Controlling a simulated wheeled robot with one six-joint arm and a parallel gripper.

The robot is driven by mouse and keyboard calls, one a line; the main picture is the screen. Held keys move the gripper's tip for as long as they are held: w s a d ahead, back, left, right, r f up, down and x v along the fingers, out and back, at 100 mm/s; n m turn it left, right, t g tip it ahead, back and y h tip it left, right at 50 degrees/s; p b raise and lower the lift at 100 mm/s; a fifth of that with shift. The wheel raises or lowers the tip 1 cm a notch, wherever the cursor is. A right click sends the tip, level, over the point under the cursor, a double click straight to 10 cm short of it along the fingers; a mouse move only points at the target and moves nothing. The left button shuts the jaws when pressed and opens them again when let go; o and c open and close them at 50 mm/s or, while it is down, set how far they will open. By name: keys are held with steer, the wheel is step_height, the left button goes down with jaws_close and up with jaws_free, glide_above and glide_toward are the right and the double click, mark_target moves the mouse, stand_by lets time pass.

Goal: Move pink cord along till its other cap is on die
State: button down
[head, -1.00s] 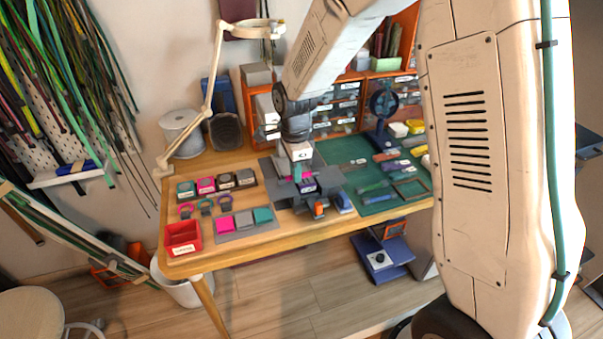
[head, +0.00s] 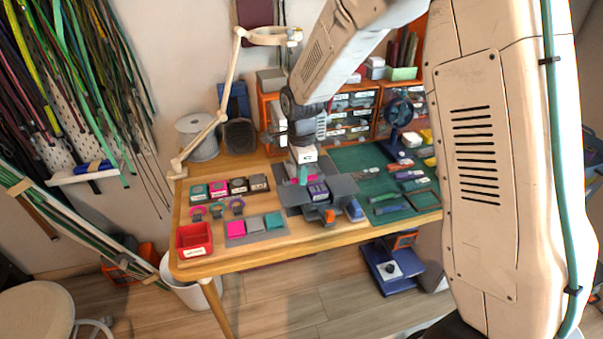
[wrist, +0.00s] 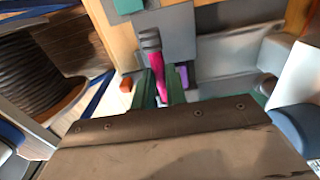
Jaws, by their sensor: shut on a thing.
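The pink cord (wrist: 156,66) shows in the wrist view with a ribbed dark grey cap (wrist: 150,39) at its far end. My gripper (wrist: 160,88) has its two green fingers shut on the cord below that cap. In the head view my gripper (head: 302,174) is low over the grey fixture (head: 342,186) on the table, with a small bit of pink just below it. A purple block (head: 318,191) sits on the fixture right of the fingers; purple also shows beside the right finger in the wrist view (wrist: 183,76). The cord's other cap is hidden, and I cannot pick out the die.
A red bin (head: 194,239) stands at the table's front left. Pink, grey and teal pads (head: 255,227) lie beside it, with several labelled spools behind. A green mat (head: 385,185) with tools lies right of the fixture. A lamp (head: 232,85) rises at the back left.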

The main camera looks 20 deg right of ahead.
steer(key=shift+w, duration=0.8)
stand_by(0.7)
steer(key=c, duration=1.3)
jaws_free()
steer(key=shift+c, duration=0.2)
steer(key=shift+r, duration=0.1)
step_height(320, 180, up, 8)
steer(key=shift+f, duration=0.2)
